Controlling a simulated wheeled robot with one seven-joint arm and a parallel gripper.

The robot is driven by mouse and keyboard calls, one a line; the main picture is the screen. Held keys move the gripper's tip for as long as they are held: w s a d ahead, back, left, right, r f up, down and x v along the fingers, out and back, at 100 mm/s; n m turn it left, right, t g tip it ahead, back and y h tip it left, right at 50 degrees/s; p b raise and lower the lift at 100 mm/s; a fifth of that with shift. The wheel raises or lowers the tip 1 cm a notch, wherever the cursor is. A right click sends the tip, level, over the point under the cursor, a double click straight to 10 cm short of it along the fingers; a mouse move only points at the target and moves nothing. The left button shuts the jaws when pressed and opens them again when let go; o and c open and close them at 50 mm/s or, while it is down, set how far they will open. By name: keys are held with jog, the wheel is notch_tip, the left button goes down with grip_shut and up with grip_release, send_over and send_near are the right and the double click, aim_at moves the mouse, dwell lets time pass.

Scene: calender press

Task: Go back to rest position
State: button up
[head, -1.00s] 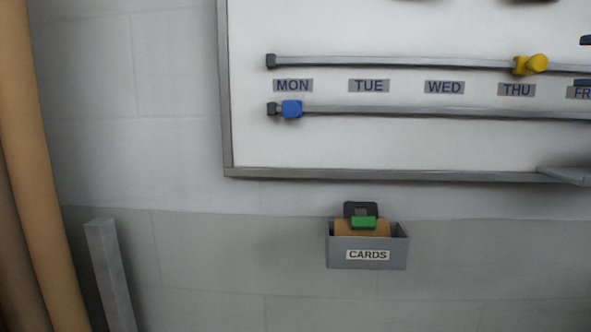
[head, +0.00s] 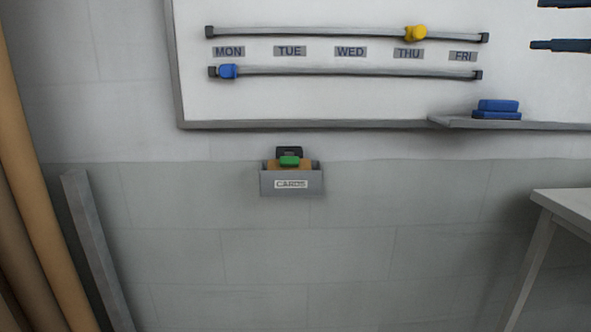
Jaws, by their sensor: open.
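My gripper is not in view. The whiteboard (head: 330,105) hangs on the wall with two horizontal rails. A yellow slider (head: 415,33) sits on the upper rail above THU. A blue slider (head: 228,71) sits on the lower rail below MON, near its left end. A grey box labelled CARDS (head: 308,186) is fixed to the wall below the board. It holds a brown card with a green clip (head: 290,160) on top and a dark piece behind.
Tan rolls (head: 28,190) and a grey post (head: 92,245) stand at the left. A pale table (head: 570,203) is at the right edge. A blue eraser (head: 498,106) lies on the board's ledge (head: 460,122). Dark blue tools (head: 560,45) show at the upper right.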

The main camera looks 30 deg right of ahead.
jog(key=w+a+f+m+t+h+p, duration=0.1)
jog(key=w+a+f+m+t+h, duration=0.1)
jog(key=w+f+m, duration=0.7)
jog(key=w+a+f+m+g+h+p, duration=0.15)
jog(key=a+f+m, duration=0.3)
jog(key=f, duration=0.65)
jog(key=a+f+m+h, duration=0.3)
jog(key=a+f+m, duration=0.15)
jog(key=f, duration=0.65)
jog(key=s+a+f+m+g+h+p, duration=0.25)
jog(key=s+a+f+m, duration=0.25)
jog(key=s+a+f, duration=1.1)
jog(key=s+a+r+y+p, duration=0.1)
jog(key=s+a+r+y, duration=0.1)
jog(key=s, duration=0.6)
jog(key=s+a+r+n+y, duration=0.1)
jog(key=s+a+r, duration=0.4)
jog(key=s+a, duration=0.2)
jog(key=s, duration=0.2)
jog(key=shift+s+r+n+y+p, duration=0.15)
jog(key=shift+s+n+y+p, duration=0.15)
jog(key=shift+y+p, duration=0.1)
